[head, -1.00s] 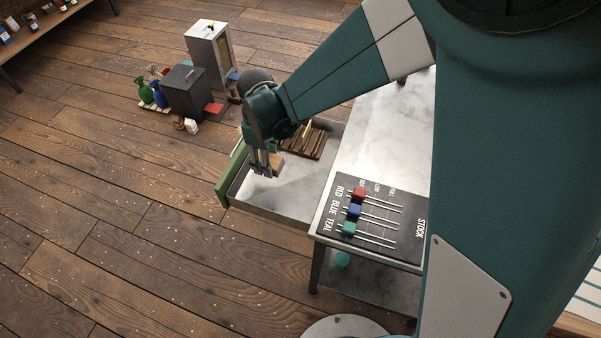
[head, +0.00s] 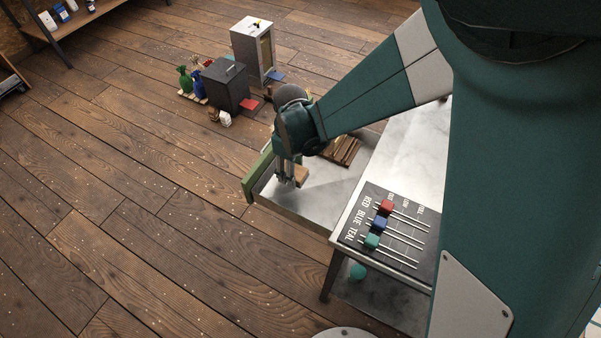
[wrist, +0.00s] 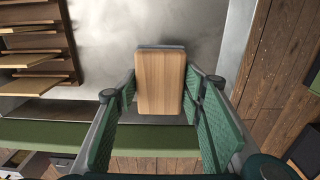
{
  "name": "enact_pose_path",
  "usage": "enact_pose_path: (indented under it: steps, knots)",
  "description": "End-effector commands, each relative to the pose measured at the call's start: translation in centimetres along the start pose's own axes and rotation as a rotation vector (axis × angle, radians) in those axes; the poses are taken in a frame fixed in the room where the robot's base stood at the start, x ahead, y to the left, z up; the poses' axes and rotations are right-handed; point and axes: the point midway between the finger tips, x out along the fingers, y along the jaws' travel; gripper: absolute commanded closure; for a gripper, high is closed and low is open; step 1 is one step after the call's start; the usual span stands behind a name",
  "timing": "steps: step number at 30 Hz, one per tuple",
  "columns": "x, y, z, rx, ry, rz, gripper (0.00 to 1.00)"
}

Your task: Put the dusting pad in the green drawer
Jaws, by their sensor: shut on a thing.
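The dusting pad, a block with a light wooden back (wrist: 161,82) and a thin grey layer along its far edge, sits between my fingers. My gripper (wrist: 160,100) is shut on its sides. In the head view the pad (head: 301,174) shows as a small tan block at the fingertips of my gripper (head: 291,178). The green drawer (head: 257,176) is pulled out, with a grey metal inside. My gripper and the pad are over the drawer's open interior, near its green front. I cannot tell whether the pad touches the drawer floor.
A slatted wooden rack (head: 343,150) lies in the drawer's back part, and shows at left in the wrist view (wrist: 38,55). The bench top (head: 405,140) carries a slider board (head: 400,245).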

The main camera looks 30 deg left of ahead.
Motion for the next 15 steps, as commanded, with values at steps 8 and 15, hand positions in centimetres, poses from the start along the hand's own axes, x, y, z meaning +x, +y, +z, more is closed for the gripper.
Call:
enact_pose_path:
  steps: [8, 15]
  knots:
    - [2.3, 0.0, 0.0, 0.0, 0.0, 0.0, 0.74]
    - [2.3, 0.0, 0.0, 0.0, 0.0, 0.0, 0.74]
